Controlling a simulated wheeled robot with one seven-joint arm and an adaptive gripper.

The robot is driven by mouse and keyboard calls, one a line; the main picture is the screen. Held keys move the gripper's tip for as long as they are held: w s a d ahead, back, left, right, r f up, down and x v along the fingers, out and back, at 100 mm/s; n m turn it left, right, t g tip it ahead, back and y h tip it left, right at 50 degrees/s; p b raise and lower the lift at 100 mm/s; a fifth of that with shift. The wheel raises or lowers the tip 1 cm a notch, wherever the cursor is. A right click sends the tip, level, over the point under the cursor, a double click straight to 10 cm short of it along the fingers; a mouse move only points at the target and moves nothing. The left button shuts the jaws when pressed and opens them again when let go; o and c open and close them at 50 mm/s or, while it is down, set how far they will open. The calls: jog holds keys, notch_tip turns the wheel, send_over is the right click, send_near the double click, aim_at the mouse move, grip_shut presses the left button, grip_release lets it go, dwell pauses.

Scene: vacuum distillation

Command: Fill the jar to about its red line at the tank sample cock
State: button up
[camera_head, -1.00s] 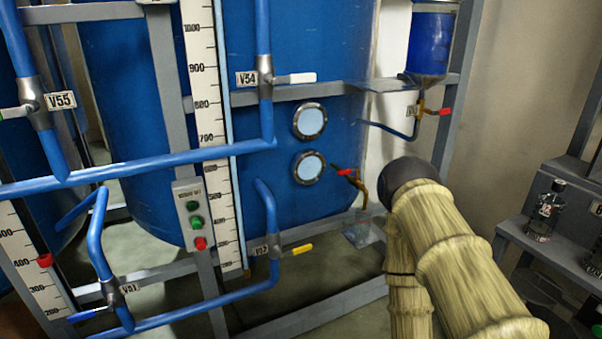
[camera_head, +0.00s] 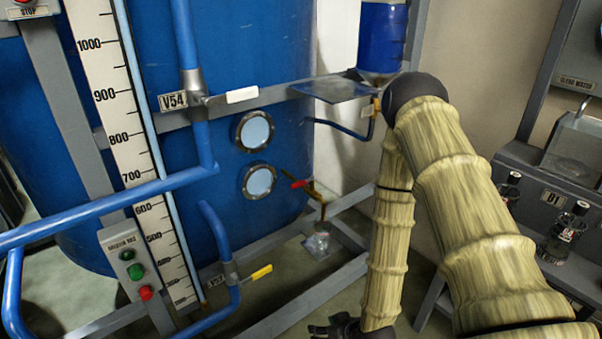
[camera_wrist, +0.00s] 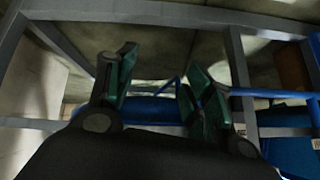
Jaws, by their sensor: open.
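The tank sample cock (camera_head: 317,194), brass with a red handle, sticks out low on the right side of the blue tank (camera_head: 225,110). A clear jar (camera_head: 318,244) stands below its spout, low by the grey frame; its red line and any liquid level are too small to make out. My gripper shows at the bottom of the head view (camera_head: 335,328), below and apart from the jar. In the wrist view my gripper (camera_wrist: 148,98) is open, with two green-padded fingers spread and nothing between them.
Grey frame rails run along the floor below the tank. Two round sight glasses (camera_head: 255,131) and valve V54 (camera_head: 205,99) sit left of the cock. Dark-capped bottles (camera_head: 565,230) stand on a grey shelf at right.

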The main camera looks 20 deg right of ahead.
jog(key=w+d+r+n+t+y+p, duration=0.1)
jog(key=w+r+t+p, duration=0.25)
jog(key=w+r, duration=0.75)
jog(key=n+t+y+p, duration=0.1)
jog(key=t+y+p, duration=0.15)
jog(key=t, duration=0.35)
send_near(300, 186)
jog(key=p+x, duration=0.2)
jog(key=x, duration=0.7)
jog(key=shift+w, duration=0.3)
grip_shut()
jog(key=shift+a+n, duration=0.1)
jog(key=shift+n, duration=0.2)
